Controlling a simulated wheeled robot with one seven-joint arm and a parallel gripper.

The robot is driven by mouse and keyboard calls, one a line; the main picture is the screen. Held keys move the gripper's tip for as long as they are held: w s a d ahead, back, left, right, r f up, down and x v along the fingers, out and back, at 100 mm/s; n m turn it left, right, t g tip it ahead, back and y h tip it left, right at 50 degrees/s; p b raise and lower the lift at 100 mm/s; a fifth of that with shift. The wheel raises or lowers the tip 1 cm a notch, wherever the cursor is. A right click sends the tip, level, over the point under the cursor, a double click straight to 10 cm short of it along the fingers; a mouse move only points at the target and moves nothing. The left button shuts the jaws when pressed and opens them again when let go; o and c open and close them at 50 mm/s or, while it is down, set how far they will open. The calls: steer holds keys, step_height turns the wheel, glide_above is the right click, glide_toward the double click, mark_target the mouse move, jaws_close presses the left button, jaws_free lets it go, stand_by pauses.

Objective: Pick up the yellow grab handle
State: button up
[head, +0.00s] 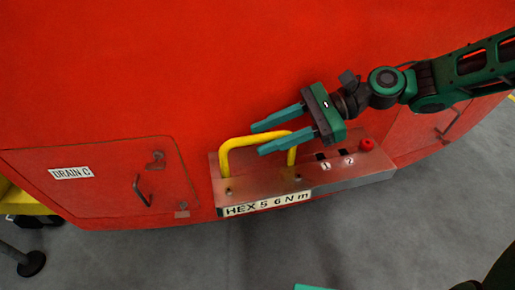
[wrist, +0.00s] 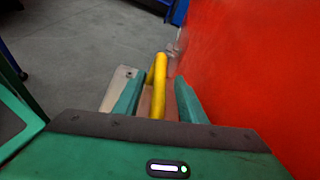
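The yellow grab handle (head: 238,141) is an upright hoop standing on a metal ledge (head: 347,173) fixed to the red nosecone. My gripper (head: 266,137) is open, with its two green fingers at the level of the handle's top bar. In the wrist view the yellow handle (wrist: 157,88) lies between the two fingers of my gripper (wrist: 156,103), with small gaps at the sides. I cannot tell whether either finger touches the handle.
The red nosecone wall (head: 120,70) rises close behind my gripper. The ledge bears a "HEX 5 6 N m" label (head: 266,203), two numbered sockets and a red knob (head: 367,145). A "DRAIN C" hatch (head: 105,185) is on the left. Grey floor (head: 330,235) is open in front.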

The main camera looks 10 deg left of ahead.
steer(key=shift+x, duration=0.85)
jaws_close()
